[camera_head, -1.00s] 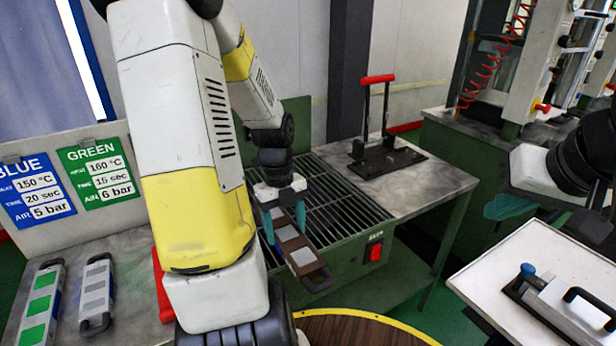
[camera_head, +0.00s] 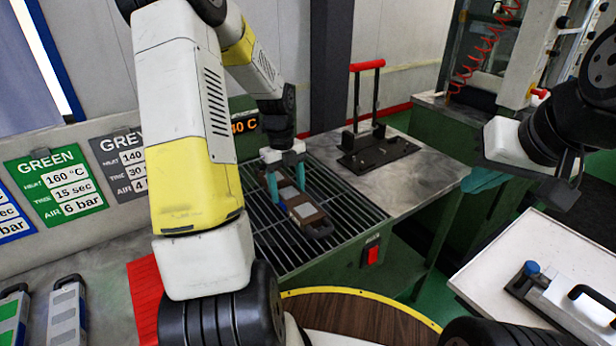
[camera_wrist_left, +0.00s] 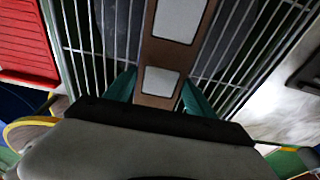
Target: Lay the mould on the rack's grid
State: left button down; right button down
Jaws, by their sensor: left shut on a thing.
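The mould (camera_head: 304,211) is a brown bar with pale grey plates and a dark handle at its near end. It is over the rack's grid (camera_head: 345,207), roughly level; I cannot tell whether it touches the bars. My left gripper (camera_head: 285,187) is shut on the mould near its far end, its teal fingers on either side. The left wrist view shows the mould (camera_wrist_left: 160,83) between the fingertips (camera_wrist_left: 157,90), with the grid bars behind it. My right gripper (camera_head: 487,181) hangs at the right, away from the mould; its jaw opening is unclear.
A black fixture with a red-topped handle (camera_head: 368,66) stands on the metal table right of the grid. A red mat (camera_head: 145,298) and other moulds (camera_head: 66,312) lie at the left. A white table (camera_head: 535,250) holds a tool at the right.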

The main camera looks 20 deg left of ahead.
aim_at(296, 189)
pick_arm(q)
jog(key=w, duration=0.4)
jog(key=shift+w+d+f, duration=0.15)
jog(key=shift+w+d, duration=0.05)
jog(key=shift+d, duration=0.05)
jog(key=shift+w+f, duration=0.15)
jog(key=shift+w, duration=0.1)
jog(key=shift+f, duration=1.6)
jog(key=shift+f, duration=0.1)
jog(key=shift+c, duration=1.6)
grip_release()
jog(key=shift+s+f, duration=0.1)
